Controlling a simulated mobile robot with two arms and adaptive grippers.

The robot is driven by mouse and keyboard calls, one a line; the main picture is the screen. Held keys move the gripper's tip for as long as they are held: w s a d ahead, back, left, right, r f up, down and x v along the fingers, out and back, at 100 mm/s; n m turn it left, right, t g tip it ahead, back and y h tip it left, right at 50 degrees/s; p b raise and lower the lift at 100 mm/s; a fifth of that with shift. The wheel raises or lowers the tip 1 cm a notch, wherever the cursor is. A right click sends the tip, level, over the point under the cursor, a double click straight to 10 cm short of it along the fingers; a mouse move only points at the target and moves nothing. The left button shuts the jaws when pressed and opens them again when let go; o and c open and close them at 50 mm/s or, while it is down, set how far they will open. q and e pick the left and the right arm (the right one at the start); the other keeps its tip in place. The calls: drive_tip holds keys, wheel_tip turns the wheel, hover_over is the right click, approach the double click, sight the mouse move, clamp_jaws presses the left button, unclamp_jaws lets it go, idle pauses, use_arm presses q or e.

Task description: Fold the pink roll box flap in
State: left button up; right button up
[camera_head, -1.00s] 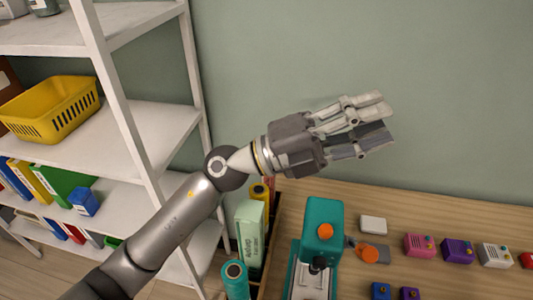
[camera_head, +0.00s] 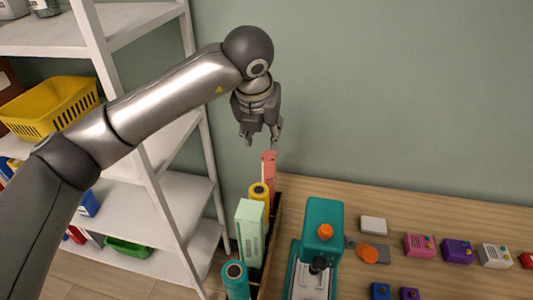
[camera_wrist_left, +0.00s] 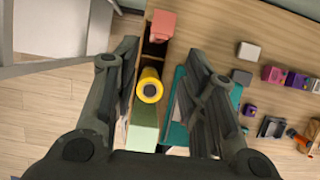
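The pink roll box (camera_head: 269,170) stands upright at the far end of a dark narrow tray, at the table's left edge. It also shows at the top of the left wrist view (camera_wrist_left: 162,24); which part of it is the flap is too small to tell. My left gripper (camera_head: 262,138) points down just above the pink box in the head view, apart from it. In the left wrist view its fingers (camera_wrist_left: 163,52) are spread wide with nothing between them gripped. My right gripper is not in view.
In the tray (camera_head: 273,235), a yellow roll (camera_head: 259,193) and a pale green box (camera_head: 250,230) stand nearer than the pink box. A teal roll (camera_head: 235,280) is in front. A teal machine (camera_head: 322,225) stands right of the tray. A white shelf (camera_head: 150,165) is at left.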

sight(267, 159)
use_arm(q)
drive_tip(key=p+x, duration=0.3)
drive_tip(key=x, duration=0.5)
drive_tip(key=shift+d+f, duration=0.1)
drive_tip(key=shift+f, duration=0.25)
drive_tip(key=shift+x, duration=0.85)
drive_tip(key=shift+c, duration=0.5)
clamp_jaws()
drive_tip(key=c, duration=0.7)
unclamp_jaws()
drive_tip(key=o, duration=0.8)
